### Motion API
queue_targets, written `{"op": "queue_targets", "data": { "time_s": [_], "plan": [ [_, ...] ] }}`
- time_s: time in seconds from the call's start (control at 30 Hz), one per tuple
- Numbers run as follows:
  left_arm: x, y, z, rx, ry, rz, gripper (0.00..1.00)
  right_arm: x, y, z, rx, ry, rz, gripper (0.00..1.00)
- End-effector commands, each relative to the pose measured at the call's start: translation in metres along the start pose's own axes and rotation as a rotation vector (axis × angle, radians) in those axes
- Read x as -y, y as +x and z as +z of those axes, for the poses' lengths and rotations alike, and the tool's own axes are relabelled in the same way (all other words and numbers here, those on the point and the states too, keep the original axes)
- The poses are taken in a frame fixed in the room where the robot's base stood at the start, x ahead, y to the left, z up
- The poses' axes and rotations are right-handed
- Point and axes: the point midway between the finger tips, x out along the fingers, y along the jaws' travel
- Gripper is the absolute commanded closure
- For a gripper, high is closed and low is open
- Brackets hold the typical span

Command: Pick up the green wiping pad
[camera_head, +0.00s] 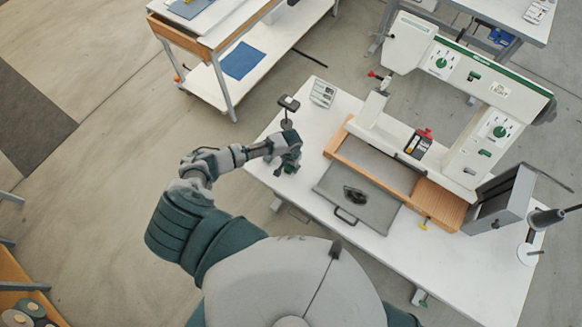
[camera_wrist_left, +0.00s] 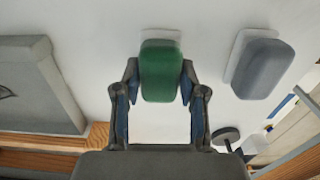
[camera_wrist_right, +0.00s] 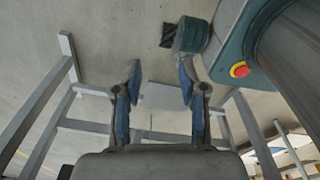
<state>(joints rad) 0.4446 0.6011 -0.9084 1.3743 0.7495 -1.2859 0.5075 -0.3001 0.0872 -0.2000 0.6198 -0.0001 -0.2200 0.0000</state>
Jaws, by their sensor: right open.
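The green wiping pad (camera_wrist_left: 160,70) lies on the white table top, seen in the left wrist view. My left gripper (camera_wrist_left: 160,72) is open above it. In the head view my left gripper (camera_head: 288,150) is over the left end of the white table (camera_head: 470,275), and I cannot make out the green pad there. My right gripper (camera_wrist_right: 160,68) is open and empty in the right wrist view, over the floor beside a metal frame.
A grey block (camera_wrist_left: 262,68) lies on a pale base right of the green pad in the left wrist view. A grey box (camera_head: 500,198) stands at right.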

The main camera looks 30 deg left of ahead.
Motion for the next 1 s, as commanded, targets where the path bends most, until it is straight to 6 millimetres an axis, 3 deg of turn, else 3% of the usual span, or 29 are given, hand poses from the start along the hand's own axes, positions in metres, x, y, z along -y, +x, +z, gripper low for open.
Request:
{"op": "queue_targets", "data": {
  "time_s": [0.43,0.7,1.0],
  "plan": [
    [0.001,-0.003,0.000,0.002,0.000,-0.002,0.94,0.009,0.002,-0.002,-0.002,0.005,-0.010,0.59],
    [0.000,-0.036,0.000,-0.002,0.002,-0.001,0.94,0.011,0.006,-0.002,-0.002,0.006,-0.012,0.59],
    [-0.034,-0.040,0.066,0.003,0.005,0.001,0.94,0.007,0.009,0.000,-0.001,0.003,-0.008,0.59]
  ]
}}
